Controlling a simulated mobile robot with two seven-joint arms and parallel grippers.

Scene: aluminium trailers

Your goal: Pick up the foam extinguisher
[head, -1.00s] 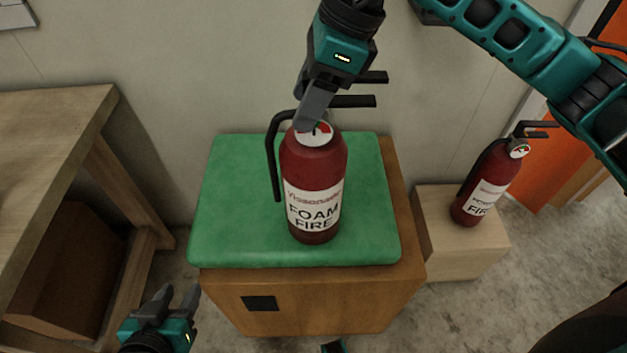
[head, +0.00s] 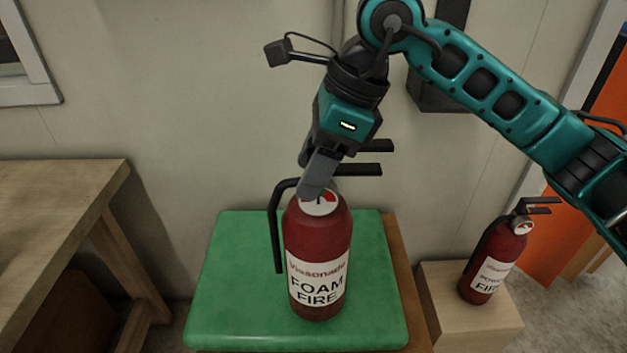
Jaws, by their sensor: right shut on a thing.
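The foam extinguisher (head: 319,262) is a dark red cylinder with a white label reading "FOAM FIRE", a round gauge, black handle levers and a black hose on its left side. It is upright over the green cushion (head: 230,300), and I see no clear gap beneath it. My right gripper (head: 312,190) comes down from above and is shut on the extinguisher's top, by the gauge and handle. Its fingers hide part of the neck. My left gripper is out of view.
A second red extinguisher (head: 494,262) stands on a pale wooden block (head: 465,325) at the right. A wooden table (head: 60,200) is at the left. The wall (head: 200,120) is close behind the cushion. An orange panel (head: 575,235) is at the far right.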

